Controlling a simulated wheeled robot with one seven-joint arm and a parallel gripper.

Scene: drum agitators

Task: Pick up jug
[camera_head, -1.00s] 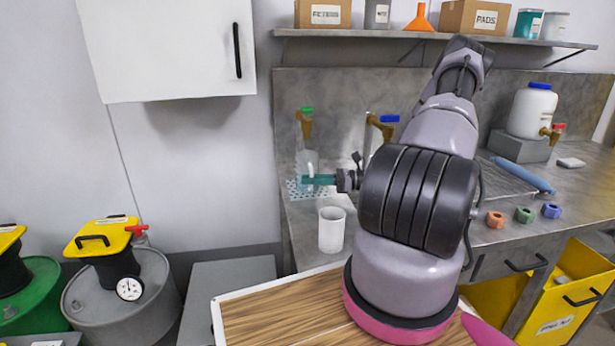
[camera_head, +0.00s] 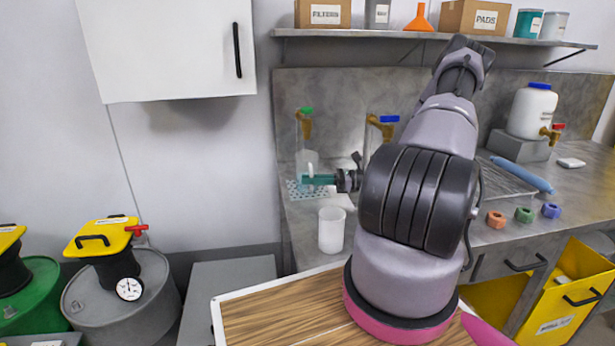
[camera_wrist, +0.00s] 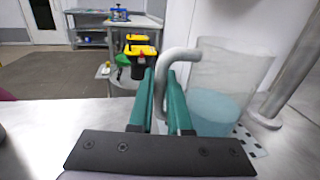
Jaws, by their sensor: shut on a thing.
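The jug (camera_wrist: 222,100) is a clear vessel with blue liquid in its lower part and a pale grey handle on its left side. In the head view the jug (camera_head: 307,162) shows small and faint on the perforated plate at the bench's left end, in front of the grey backsplash. My gripper (camera_wrist: 162,82) has teal fingers shut on the jug's handle, one on each side. In the head view my gripper (camera_head: 318,179) lies across the jug's front. The jug looks upright; I cannot tell whether its base touches the plate.
Brass taps with a green (camera_head: 305,125) and a blue handle (camera_head: 384,124) stand behind the jug. A white cup (camera_head: 331,230) is nearer, at the bench's edge. A white canister (camera_head: 533,110) and coloured nuts are at the right. A shelf (camera_head: 430,38) runs above.

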